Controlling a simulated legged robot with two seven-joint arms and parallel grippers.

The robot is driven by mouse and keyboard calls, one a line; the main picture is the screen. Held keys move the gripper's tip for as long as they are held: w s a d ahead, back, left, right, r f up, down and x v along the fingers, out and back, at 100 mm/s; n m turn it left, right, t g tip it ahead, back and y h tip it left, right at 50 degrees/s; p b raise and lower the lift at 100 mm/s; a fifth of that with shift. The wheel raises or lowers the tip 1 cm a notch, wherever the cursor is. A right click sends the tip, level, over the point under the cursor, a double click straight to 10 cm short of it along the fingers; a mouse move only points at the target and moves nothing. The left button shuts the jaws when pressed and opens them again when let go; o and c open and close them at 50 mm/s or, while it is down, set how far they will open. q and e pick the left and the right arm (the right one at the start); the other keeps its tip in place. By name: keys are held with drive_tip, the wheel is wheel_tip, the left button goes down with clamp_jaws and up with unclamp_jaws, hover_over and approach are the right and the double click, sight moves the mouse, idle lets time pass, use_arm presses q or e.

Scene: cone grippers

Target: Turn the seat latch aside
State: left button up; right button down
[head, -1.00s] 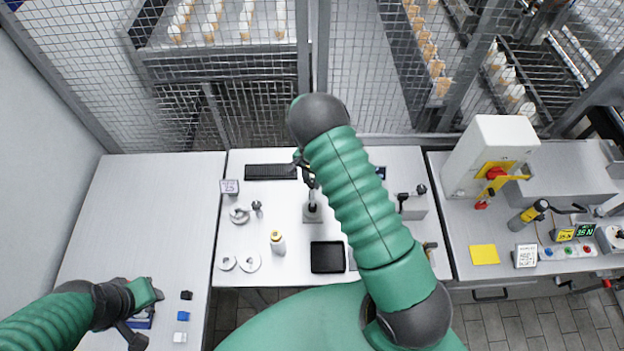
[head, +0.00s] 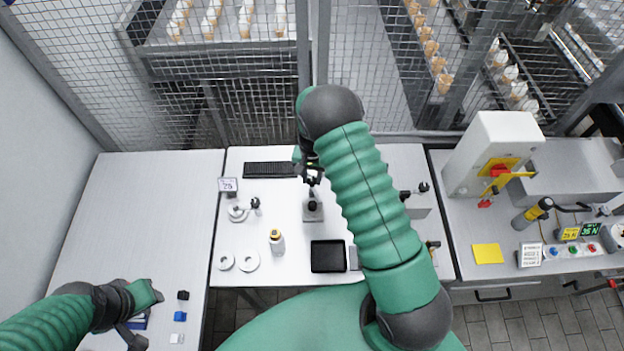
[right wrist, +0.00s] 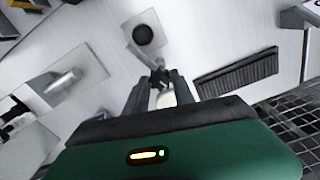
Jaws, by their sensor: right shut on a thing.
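A grey block with a round black top (head: 312,206) stands at the middle of the white table, and it also shows in the right wrist view (right wrist: 143,36). My right gripper (head: 313,179) is just behind it in the head view, partly covered by my own arm. In the right wrist view its two fingers (right wrist: 160,86) are closed on a small dark part beside the grey block, which I take to be the seat latch (right wrist: 159,74). Something pale shows between the fingers. My left gripper (head: 138,318) is low at the left; its fingers are too unclear to judge.
A dark ribbed strip (head: 269,170) lies at the back. A grey fixture (head: 418,205) stands at the right. A mesh fence closes the back. The left table is mostly clear.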

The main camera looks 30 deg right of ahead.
drive_tip(key=n, duration=0.1)
drive_tip(key=n+b, duration=0.1)
drive_tip(key=n, duration=0.1)
drive_tip(key=shift+s+f+n+b, duration=0.1)
drive_tip(key=shift+f+n+b, duration=0.15)
drive_tip(key=shift+n+b, duration=0.15)
drive_tip(key=n+b, duration=0.1)
drive_tip(key=n, duration=0.5)
drive_tip(key=n+b, duration=0.1)
drive_tip(key=n, duration=0.2)
drive_tip(key=shift+r+n, duration=0.1)
drive_tip(key=shift+n, duration=0.5)
drive_tip(key=c, duration=1.4)
unclamp_jaws()
drive_tip(key=shift+c, duration=0.2)
drive_tip(key=o, duration=0.4)
drive_tip(key=shift+w, duration=0.2)
